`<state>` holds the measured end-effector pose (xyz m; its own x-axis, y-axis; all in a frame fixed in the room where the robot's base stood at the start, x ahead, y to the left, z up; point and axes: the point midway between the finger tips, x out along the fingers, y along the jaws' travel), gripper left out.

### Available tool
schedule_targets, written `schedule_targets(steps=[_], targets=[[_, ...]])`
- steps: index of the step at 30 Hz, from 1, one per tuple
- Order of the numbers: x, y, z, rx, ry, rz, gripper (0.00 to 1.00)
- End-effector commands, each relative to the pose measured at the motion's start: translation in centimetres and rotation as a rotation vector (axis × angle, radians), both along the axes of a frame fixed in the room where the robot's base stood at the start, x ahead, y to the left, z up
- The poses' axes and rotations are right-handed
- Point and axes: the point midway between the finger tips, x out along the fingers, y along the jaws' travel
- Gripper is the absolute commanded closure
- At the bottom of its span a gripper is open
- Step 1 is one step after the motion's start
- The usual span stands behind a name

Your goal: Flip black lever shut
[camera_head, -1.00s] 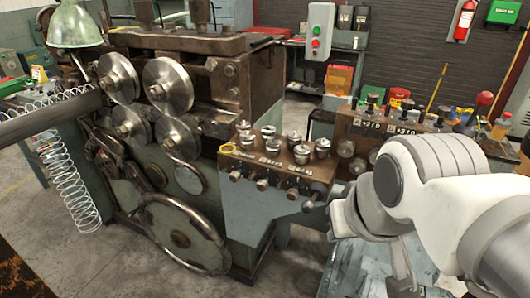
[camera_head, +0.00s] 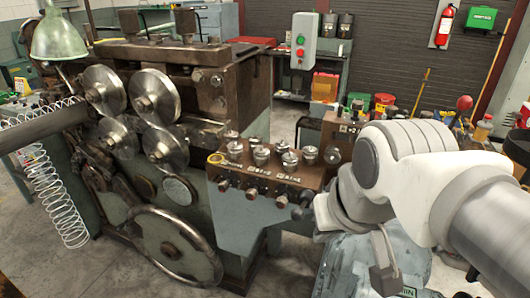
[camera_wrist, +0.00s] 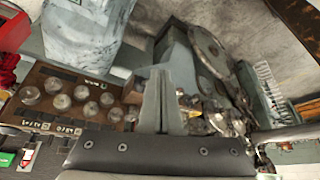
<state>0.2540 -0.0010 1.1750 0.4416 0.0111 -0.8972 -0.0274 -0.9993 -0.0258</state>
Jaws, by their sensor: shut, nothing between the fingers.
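My gripper (camera_wrist: 163,100) shows in the wrist view as grey fingers closed together, with nothing held. In the head view my arm reaches in from the right, and a grey part of my gripper (camera_head: 383,264) hangs below the wrist. A dark knob or short lever (camera_head: 306,198) sits at the right end of the control box (camera_head: 243,226), just left of my wrist. I cannot tell whether it is the black lever or which way it is flipped. The brown panel with several metal knobs (camera_wrist: 72,98) also shows at the left of the wrist view. The gripper appears apart from it.
The spring coiler has bright rollers (camera_head: 158,92) and a large handwheel (camera_head: 175,248) at its left. A coiled spring (camera_head: 58,198) hangs at the far left. A blue-grey plastic-wrapped item (camera_head: 345,268) lies below my wrist. Bare floor (camera_head: 285,120) shows behind the machine.

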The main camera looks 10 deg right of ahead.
Motion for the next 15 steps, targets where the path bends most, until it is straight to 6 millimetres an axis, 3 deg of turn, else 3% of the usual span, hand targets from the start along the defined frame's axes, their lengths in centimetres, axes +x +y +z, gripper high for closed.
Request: schedule_targets(steps=[15], targets=[[7.8,-1.8,4.9,0.182,0.276,-0.219,1.0]])
